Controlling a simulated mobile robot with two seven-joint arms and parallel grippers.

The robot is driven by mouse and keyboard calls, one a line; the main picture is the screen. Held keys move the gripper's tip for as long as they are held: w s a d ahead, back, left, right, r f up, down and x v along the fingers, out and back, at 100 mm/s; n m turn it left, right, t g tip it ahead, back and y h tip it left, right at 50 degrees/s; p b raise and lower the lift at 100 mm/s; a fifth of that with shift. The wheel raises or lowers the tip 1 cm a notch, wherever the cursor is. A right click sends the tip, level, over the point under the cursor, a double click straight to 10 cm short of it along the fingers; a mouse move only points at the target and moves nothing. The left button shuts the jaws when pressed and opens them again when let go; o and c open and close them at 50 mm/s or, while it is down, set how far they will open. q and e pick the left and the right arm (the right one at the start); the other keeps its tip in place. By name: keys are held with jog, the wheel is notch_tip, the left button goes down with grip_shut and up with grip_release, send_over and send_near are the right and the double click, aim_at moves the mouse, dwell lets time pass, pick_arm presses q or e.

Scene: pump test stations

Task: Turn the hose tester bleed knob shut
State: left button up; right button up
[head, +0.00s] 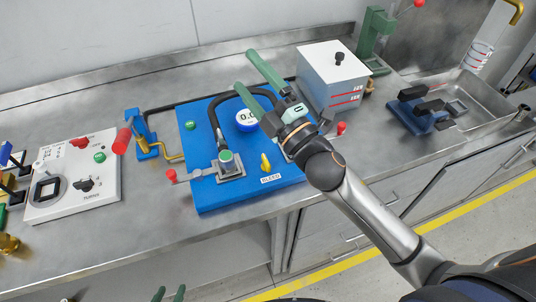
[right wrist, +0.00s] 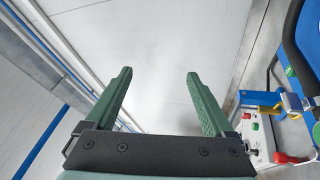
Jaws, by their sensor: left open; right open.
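The hose tester is a blue board (head: 215,197) on the steel bench, with a round gauge (head: 246,118) reading about 0.0. Its yellow bleed knob (head: 265,162) stands near the front edge, above the BLEED label (head: 271,178). Its handle points roughly away from the front edge. My right gripper (head: 246,71) is open and empty above the back of the board, apart from the knob. In the right wrist view its green fingers (right wrist: 160,75) are spread with nothing between them. My left gripper (head: 170,293) is open at the bottom edge of the head view, below the bench front; only its fingertips show.
A black hose (head: 214,117) arches over the board to a clamp (head: 230,170) with a red-tipped lever (head: 171,176). A white box (head: 325,72) stands behind right. A white panel (head: 75,185) and blue pump stand (head: 147,147) are left. Bare bench lies front left.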

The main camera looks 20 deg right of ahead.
jog(key=s+a+r+n+g+y, duration=0.2)
jog(key=a+r+n+g+y, duration=0.25)
jog(key=a+n+y, duration=0.55)
jog(key=n+g+h, duration=1.3)
jog(key=n+g, duration=0.3)
jog(key=n, duration=0.9)
send_near(267, 160)
jog(key=p+x, duration=0.2)
jog(key=x, duration=0.7)
jog(key=shift+w, duration=0.1)
jog(key=shift+r, duration=0.1)
jog(key=shift+c, duration=0.2)
jog(key=c, duration=1.3)
